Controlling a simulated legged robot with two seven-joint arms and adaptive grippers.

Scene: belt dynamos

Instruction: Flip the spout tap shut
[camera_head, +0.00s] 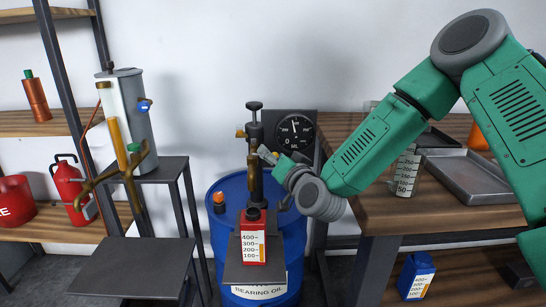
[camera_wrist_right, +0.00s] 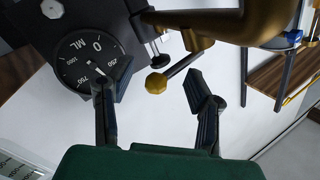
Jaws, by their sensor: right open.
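A dark pump with a brass spout (camera_head: 255,172) stands on the blue oil drum (camera_head: 292,240); the brass also shows in the right wrist view (camera_wrist_right: 225,20). In that view, the tap lever (camera_wrist_right: 180,66), a dark rod with a gold knob (camera_wrist_right: 156,83), slants down from the brass part. My right gripper (camera_head: 266,156) is at the pump, in front of the spout. In the wrist view its two fingers (camera_wrist_right: 150,88) are open and apart, with the knob showing between their tips; contact cannot be told. My left gripper is not in view.
A red measuring bottle (camera_head: 253,240) stands on a dark platform below the spout. A round ML dial (camera_head: 295,132) is behind the pump. A grey cylinder (camera_head: 135,110) with brass pipes stands left. A wooden bench (camera_head: 440,215) with metal trays (camera_head: 470,178) stands right.

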